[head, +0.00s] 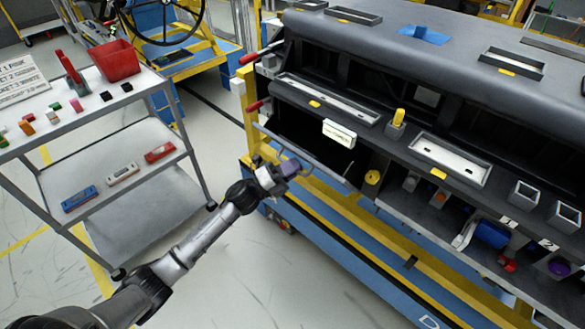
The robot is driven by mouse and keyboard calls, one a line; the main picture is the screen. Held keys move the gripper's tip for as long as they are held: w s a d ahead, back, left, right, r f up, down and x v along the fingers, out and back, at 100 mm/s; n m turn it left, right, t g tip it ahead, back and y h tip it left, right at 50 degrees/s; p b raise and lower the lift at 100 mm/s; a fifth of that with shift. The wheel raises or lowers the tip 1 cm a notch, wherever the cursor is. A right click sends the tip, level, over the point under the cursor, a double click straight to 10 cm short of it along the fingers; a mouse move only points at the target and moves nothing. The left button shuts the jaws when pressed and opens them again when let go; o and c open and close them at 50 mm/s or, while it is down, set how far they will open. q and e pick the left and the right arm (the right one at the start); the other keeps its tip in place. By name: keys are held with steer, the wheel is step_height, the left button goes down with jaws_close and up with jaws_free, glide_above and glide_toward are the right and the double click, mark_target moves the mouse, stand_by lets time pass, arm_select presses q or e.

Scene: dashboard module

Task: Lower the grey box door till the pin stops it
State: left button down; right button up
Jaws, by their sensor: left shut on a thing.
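The dashboard module has a dark box opening at its left end, below a long shallow tray. The grey box door shows as a thin light edge (325,168) along the bottom front of this opening, tilted outward; most of its face is hidden or too dark to make out. My left gripper (284,170) is at the door's front edge, shut on what looks like its curved grey handle (303,160). The jaws partly hide the handle. I cannot pick out the stop pin for sure. My right gripper is not in view.
A yellow knob (372,177) sits right of the opening, and a yellow peg (398,117) stands on the ledge above. Yellow and blue frame rails (340,215) run below the door.

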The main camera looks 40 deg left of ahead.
arm_select(q)
steer(key=c, duration=1.5)
jaws_free()
steer(key=shift+o, duration=0.2)
steer(key=p+v, duration=0.2)
steer(key=v, duration=1.2)
steer(key=shift+w+r, duration=0.1)
steer(key=shift+r, duration=0.05)
